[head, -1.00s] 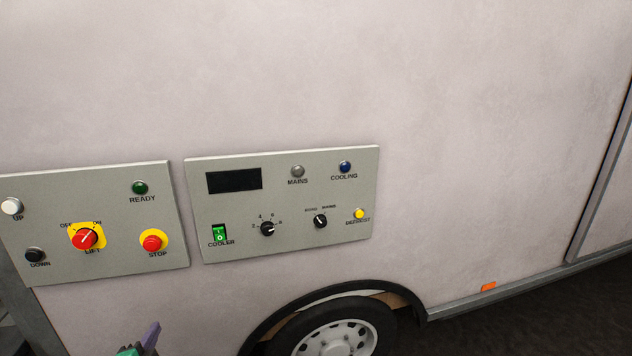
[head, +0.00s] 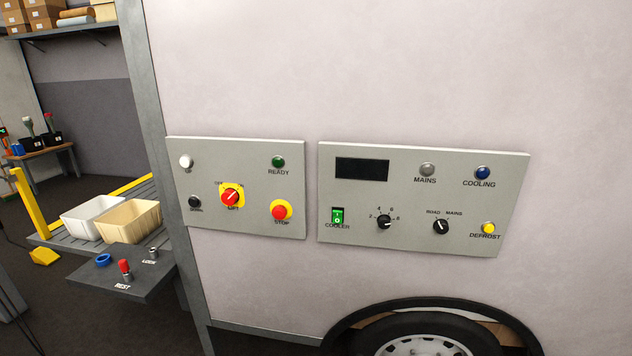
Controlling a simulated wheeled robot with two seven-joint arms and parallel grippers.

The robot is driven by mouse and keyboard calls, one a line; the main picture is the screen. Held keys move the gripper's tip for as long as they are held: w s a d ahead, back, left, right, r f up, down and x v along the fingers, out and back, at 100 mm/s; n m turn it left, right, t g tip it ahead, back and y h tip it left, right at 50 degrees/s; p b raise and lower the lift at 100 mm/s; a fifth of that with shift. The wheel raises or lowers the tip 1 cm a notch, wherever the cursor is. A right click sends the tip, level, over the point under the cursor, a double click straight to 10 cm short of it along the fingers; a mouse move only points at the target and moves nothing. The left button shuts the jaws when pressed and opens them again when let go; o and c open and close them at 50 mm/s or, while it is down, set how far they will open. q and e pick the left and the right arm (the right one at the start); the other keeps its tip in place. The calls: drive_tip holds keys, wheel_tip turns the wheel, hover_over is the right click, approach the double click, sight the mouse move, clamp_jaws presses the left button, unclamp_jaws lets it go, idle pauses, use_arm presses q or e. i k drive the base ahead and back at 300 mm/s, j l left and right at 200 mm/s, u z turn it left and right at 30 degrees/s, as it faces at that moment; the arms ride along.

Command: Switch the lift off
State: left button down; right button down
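The lift panel (head: 240,226) is a grey plate on the van's side, left of centre in the head view. Its red rotary LIFT switch (head: 230,197) sits on a yellow plate marked OFF and ON; its handle slants up to the right, toward the ON side. A red STOP button (head: 281,211) on a yellow ring is to its right. A green READY lamp (head: 278,162), a white button (head: 186,162) and a black button (head: 195,202) are also on this panel. Neither of my grippers shows in the view now.
A cooler panel (head: 410,222) with a display, knobs and lamps is to the right. A grey shelf (head: 150,283) marked REST and LOCK juts out at lower left. Behind it, a white crate (head: 92,217) and a cream crate (head: 128,220) stand on a platform with yellow rails.

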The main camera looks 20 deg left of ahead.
sight(229, 196)
drive_tip(key=u, duration=1.35)
